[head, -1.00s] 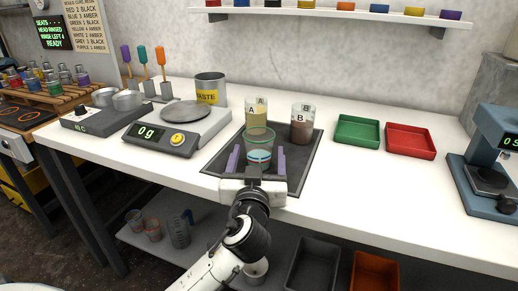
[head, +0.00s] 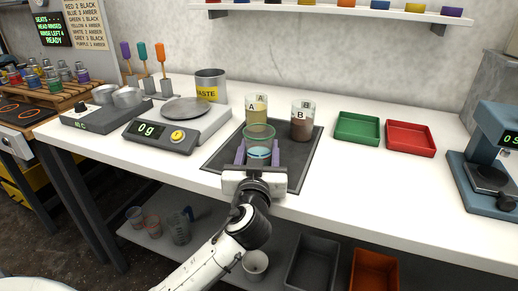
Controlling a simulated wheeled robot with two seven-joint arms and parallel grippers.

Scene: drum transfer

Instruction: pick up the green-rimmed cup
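The green-rimmed cup (head: 259,139) is clear, with a green rim and pale blue liquid. It stands upright near the front of the dark tray (head: 219,162), in front of beaker A (head: 256,107). My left gripper (head: 258,152) reaches in from the front edge, its purple fingers on either side of the cup. The fingers appear closed against the cup's sides. The gripper body hides the cup's lower part, so I cannot tell whether its base is on the tray. My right gripper is not in view.
Beaker B (head: 301,127), with brown contents, stands behind and right of the cup. A scale (head: 164,137) is to the left. A green bin (head: 357,128) and a red bin (head: 410,138) lie to the right. The front right counter is clear.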

